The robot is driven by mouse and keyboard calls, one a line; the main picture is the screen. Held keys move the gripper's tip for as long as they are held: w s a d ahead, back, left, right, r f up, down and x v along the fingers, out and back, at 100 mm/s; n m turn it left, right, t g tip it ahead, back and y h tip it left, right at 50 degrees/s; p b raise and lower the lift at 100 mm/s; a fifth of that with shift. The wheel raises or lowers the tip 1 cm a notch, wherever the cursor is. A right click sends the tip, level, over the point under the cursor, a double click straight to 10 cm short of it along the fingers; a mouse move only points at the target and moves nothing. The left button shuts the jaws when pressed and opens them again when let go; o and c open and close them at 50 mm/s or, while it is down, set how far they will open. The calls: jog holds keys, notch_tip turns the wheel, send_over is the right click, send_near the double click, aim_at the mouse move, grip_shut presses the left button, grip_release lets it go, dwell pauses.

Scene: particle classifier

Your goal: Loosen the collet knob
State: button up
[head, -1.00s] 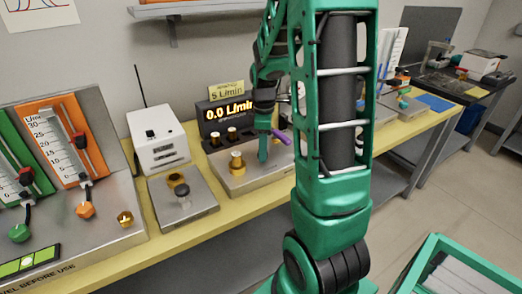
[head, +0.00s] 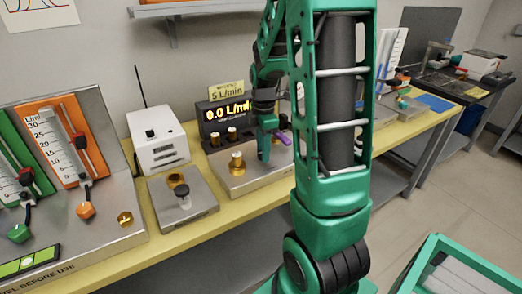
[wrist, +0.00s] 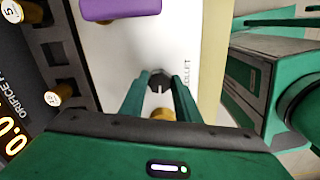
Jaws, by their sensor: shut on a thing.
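The collet knob (wrist: 159,82) is small, dark and faceted. It sits on a pale panel beside the printed word COLLET in the wrist view. My gripper (wrist: 160,80) has its two green fingers closed on either side of the knob. In the head view my gripper (head: 264,152) points down at the metal instrument base (head: 248,180), and its fingers hide the knob.
A purple part (wrist: 120,10) is close beyond my fingers. A brass piece (wrist: 161,114) lies under the gripper, partly hidden. The display (head: 227,115) reads 0.0.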

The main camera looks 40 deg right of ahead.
jog(key=shift+w+r, duration=0.15)
jog(key=shift+w, duration=0.1)
jog(key=o, duration=1)
jog(key=shift+o, duration=0.2)
jog(key=shift+s, duration=0.1)
notch_tip(320, 180, up, 10)
jog(key=shift+r, duration=0.25)
